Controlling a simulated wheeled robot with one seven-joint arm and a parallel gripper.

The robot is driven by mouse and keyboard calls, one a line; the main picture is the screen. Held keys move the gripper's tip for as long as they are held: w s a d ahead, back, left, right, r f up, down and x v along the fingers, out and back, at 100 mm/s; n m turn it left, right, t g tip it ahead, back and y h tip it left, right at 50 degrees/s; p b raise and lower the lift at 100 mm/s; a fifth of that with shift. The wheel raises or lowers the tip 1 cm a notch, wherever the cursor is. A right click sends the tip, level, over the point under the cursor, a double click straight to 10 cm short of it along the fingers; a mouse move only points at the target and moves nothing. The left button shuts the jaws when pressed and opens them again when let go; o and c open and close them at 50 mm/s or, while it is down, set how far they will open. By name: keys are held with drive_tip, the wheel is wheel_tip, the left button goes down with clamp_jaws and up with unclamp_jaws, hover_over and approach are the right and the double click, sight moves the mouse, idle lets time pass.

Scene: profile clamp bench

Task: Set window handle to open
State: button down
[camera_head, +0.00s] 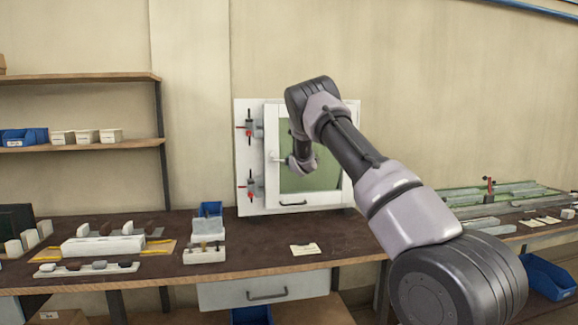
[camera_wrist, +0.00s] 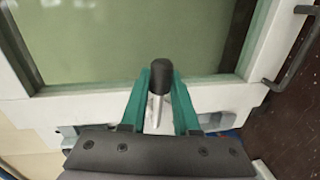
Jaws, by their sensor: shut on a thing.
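The white window frame (camera_head: 270,125) with a greenish pane (camera_head: 322,176) stands upright at the back of the bench. The window handle (camera_head: 277,158) sits on its left side and looks roughly level, running toward the pane. In the wrist view the handle is a pale metal rod with a black end (camera_wrist: 161,76). My gripper (camera_wrist: 162,88) is shut on it, with one green finger on each side. In the head view my wrist covers the right part of the handle and my fingertips are hard to make out.
Two clamps with red levers (camera_head: 249,127) (camera_head: 250,187) sit left of the window. A dark pull (camera_head: 293,204) is below the pane. Trays of blocks (camera_head: 103,246) and a blue bin (camera_head: 211,209) stand to the left. A card (camera_head: 305,249) lies on the otherwise clear bench front.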

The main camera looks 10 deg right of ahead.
drive_tip(key=shift+r+n, duration=0.25)
drive_tip(key=shift+n, duration=0.05)
idle(0.4)
drive_tip(key=c, duration=0.6)
unclamp_jaws()
drive_tip(key=shift+c, duration=0.2)
drive_tip(key=shift+s, duration=0.1)
drive_tip(key=s+r, duration=0.1)
drive_tip(key=s, duration=0.9)
drive_tip(key=shift+s+r, duration=0.25)
drive_tip(key=shift+r, duration=0.05)
